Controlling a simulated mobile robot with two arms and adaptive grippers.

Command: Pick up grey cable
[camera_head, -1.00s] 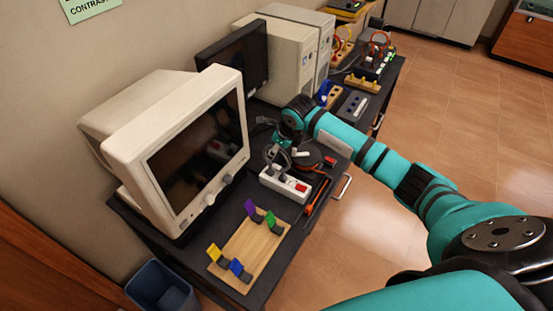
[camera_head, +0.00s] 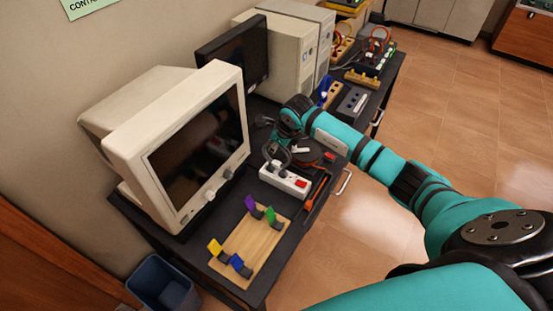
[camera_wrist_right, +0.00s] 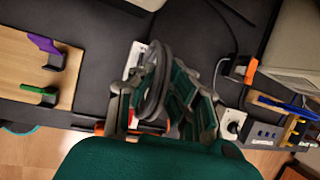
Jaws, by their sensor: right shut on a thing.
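The grey cable (camera_wrist_right: 154,85) is a thick loop between the fingers of my right gripper (camera_wrist_right: 165,100) in the right wrist view. The gripper is shut on it. In the head view my right gripper (camera_head: 279,148) is over the dark table, in front of the computer monitors. Part of the cable there is hidden by the gripper, and I cannot tell how high it is held. A white power strip (camera_head: 283,181) with a red switch lies just below the gripper. My left gripper is not in view.
A wooden board (camera_head: 249,242) with coloured clips lies nearer on the table (camera_head: 200,257). A beige CRT monitor (camera_head: 165,140) stands left of my gripper. A dark flat screen (camera_head: 233,57) and beige computer towers (camera_head: 283,55) stand behind. An orange tool (camera_head: 317,195) lies near the right edge.

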